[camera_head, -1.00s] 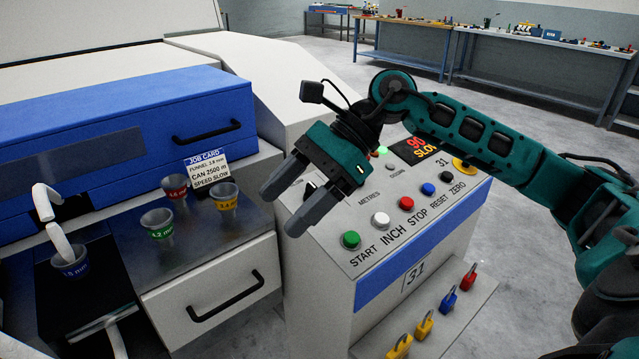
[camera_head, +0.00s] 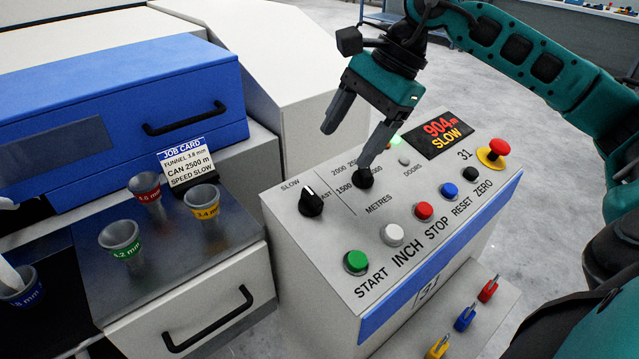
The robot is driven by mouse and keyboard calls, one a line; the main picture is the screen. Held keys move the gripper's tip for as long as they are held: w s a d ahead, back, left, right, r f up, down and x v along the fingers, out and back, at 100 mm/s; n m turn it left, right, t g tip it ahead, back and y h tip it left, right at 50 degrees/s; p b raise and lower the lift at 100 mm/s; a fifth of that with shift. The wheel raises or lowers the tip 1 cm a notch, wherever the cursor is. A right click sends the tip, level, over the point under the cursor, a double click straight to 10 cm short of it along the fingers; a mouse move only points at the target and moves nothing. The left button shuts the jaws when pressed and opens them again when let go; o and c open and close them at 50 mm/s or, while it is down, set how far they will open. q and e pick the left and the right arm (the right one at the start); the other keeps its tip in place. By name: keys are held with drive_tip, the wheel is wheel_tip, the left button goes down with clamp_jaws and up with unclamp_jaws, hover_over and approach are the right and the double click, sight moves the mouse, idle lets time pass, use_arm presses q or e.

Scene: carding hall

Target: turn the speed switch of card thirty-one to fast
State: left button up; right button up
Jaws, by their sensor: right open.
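Card thirty-one's control panel (camera_head: 335,235) is a white sloped box marked 31. Its speed switch (camera_head: 311,203) is a black knob at the left end, with SLOW printed at its upper left and FAST at its right, partly covered by the knob. The white pointer line leans up-left, towards SLOW. The display (camera_head: 443,133) reads 904 m in red and SLOW in yellow. My right gripper (camera_head: 346,150) is open and empty above the panel's far edge, up-right of the switch. One finger's tip overlaps the metres knob (camera_head: 365,180); contact cannot be told. My left gripper is out of view.
Start (camera_head: 356,262), inch (camera_head: 392,235) and stop (camera_head: 423,211) buttons line the panel's front, with a red emergency button (camera_head: 498,148) at the right. A job card (camera_head: 187,162) reading SPEED SLOW and several funnels stand left. Coloured padlocks hang below the panel.

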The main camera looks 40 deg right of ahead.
sight(316, 194)
drive_tip(key=x, duration=1)
drive_tip(key=shift+w+a+f, duration=0.1)
drive_tip(key=shift+a+f, duration=0.05)
drive_tip(key=shift+f, duration=0.2)
drive_tip(key=shift+c, duration=0.4)
drive_tip(key=c, duration=1)
drive_tip(key=shift+b, duration=0.3)
